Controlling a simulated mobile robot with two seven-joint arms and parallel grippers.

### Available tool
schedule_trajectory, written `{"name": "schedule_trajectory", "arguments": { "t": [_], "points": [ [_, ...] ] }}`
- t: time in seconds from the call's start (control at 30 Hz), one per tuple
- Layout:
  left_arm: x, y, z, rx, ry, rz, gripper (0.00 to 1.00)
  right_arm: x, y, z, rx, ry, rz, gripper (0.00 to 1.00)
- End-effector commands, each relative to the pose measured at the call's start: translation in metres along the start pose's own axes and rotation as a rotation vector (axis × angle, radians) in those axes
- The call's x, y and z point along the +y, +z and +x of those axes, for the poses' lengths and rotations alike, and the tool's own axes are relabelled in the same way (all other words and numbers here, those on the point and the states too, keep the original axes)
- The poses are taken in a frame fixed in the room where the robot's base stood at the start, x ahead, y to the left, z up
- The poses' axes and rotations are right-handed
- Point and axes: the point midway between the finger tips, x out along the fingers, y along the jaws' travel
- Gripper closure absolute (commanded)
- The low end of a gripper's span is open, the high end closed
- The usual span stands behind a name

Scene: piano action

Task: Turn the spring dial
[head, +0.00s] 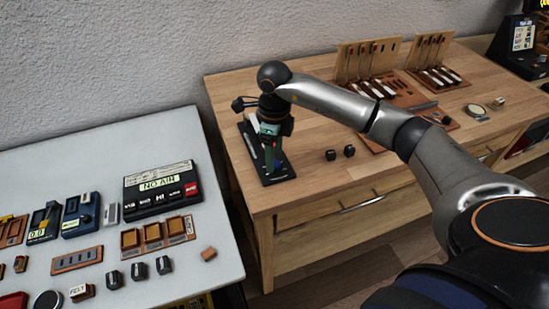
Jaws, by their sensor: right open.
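My right arm reaches in from the right over the wooden table. My right gripper (272,168) points down at a dark flat stand (285,175) near the table's left edge and is open. A green-and-pale part shows at the gripper, and I cannot tell whether it belongs to the stand. The gripper hides much of the stand, and I cannot make out a spring dial for certain. Whether the fingers touch anything is too small to tell. My left gripper is not in view.
Two small black blocks (339,154) lie right of the stand. Wooden racks with key parts (372,65) stand at the back. A white table (215,235) at left holds a black NO AIM box (160,190) and several small devices. The wooden table's front left is clear.

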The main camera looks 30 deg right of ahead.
Motion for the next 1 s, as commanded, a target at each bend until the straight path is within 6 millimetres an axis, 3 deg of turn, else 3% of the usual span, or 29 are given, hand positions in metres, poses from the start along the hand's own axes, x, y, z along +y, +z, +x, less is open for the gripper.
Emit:
{"name": "schedule_trajectory", "arguments": {
  "t": [0.3,0.5,1.0],
  "points": [
    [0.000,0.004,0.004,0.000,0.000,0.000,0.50,-0.001,0.001,-0.070,-0.005,-0.004,0.000,0.33],
    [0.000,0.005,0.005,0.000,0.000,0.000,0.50,0.000,0.000,-0.098,-0.002,-0.002,0.001,0.33],
    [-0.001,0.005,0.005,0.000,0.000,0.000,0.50,0.000,0.000,-0.107,0.000,0.000,0.001,0.33]
  ]
}}
